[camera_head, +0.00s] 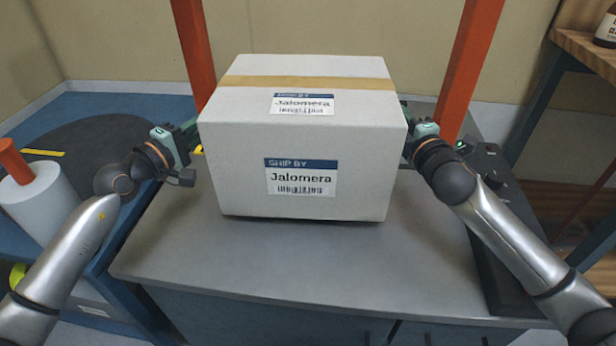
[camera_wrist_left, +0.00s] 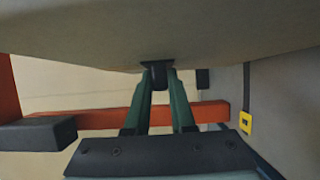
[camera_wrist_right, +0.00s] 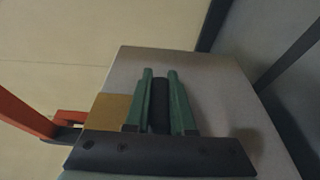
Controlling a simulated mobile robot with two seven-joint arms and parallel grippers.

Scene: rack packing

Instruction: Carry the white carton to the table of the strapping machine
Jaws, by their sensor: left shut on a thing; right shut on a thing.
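The white carton (camera_head: 290,165) is upright, with a tan tape band along its top and "Jalomera" labels on its top and front. It is over the grey table (camera_head: 300,265) of the strapping machine, in front of the red posts (camera_head: 470,60). I cannot tell whether its base touches the table. My left gripper (camera_head: 194,138) is shut on its left side and my right gripper (camera_head: 408,132) on its right side. The carton partly hides both fingertips. It fills the top of the left wrist view (camera_wrist_left: 160,30) and shows behind the fingers in the right wrist view (camera_wrist_right: 205,80).
At the left, a white roll (camera_head: 45,200) and a dark round plate (camera_head: 75,150) sit on a blue surface. A black panel (camera_head: 505,270) runs along the table's right side. A wooden shelf (camera_head: 590,50) stands at the far right. The table's front is clear.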

